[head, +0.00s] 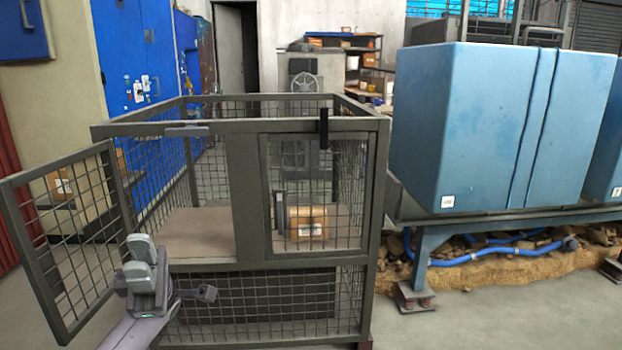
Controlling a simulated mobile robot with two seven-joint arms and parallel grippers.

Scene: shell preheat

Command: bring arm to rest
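My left gripper (140,262) is at the lower left, in front of the cage's left opening and close to the open mesh door (66,240). Its arm comes up from the bottom edge. Its grey fingers are small and overlap in this view, so I cannot tell whether they are apart, and I see nothing held in them. My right gripper is out of view. The mesh cage (245,258) has its left door swung outward to the left. The right mesh panel (318,195) is closed. A cardboard box (306,222) with labels sits on the shelf behind it.
A large blue tank (480,130) on a metal stand is at the right, with rubble and a blue hose (495,256) below. Blue cabinets (135,60) stand at the back left. The floor (480,320) is clear at the front right.

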